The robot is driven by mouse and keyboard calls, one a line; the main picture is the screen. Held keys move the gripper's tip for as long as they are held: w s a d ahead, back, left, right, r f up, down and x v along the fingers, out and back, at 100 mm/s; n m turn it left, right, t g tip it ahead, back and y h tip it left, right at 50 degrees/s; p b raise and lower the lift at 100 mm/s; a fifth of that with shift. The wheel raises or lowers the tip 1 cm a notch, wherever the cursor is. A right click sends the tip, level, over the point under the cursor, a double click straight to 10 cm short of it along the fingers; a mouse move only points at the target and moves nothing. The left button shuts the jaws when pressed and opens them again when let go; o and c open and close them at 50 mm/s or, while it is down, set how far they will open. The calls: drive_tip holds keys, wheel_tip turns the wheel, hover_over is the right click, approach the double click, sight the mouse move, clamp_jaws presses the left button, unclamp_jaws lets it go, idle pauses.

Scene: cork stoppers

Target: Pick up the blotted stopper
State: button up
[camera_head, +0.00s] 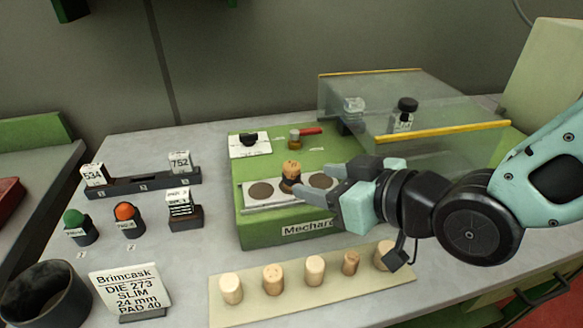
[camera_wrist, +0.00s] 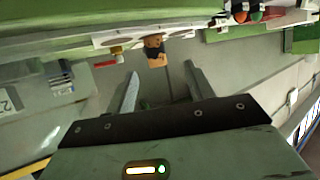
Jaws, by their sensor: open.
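A cork stopper with a dark blot on its lower part (camera_head: 292,169) stands upright on the light plate (camera_head: 262,204) of the green machine, among dark round pads. In the wrist view the stopper (camera_wrist: 154,52) shows just beyond the fingertips, roughly between their lines, its dark patch facing the camera. My gripper (camera_head: 312,181) is open and empty, reaching in from the right, with its fingertips close to the stopper. The wrist view shows the two fingers (camera_wrist: 161,74) spread apart. I cannot tell whether either finger touches the stopper.
Several plain corks stand on a beige strip (camera_head: 245,313) in front of the machine (camera_head: 250,236). A clear cover with yellow edges (camera_head: 440,131) is behind my arm. A Brimcask card (camera_head: 130,291), black cup (camera_head: 45,300) and green and orange domed pieces (camera_head: 125,213) stand left.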

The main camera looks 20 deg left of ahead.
sight(298, 174)
drive_tip(key=x, duration=0.5)
drive_tip(key=p+x, duration=0.1)
drive_tip(key=x, duration=0.2)
drive_tip(key=shift+w, duration=0.3)
drive_tip(key=shift+d, duration=0.1)
drive_tip(key=c, duration=1)
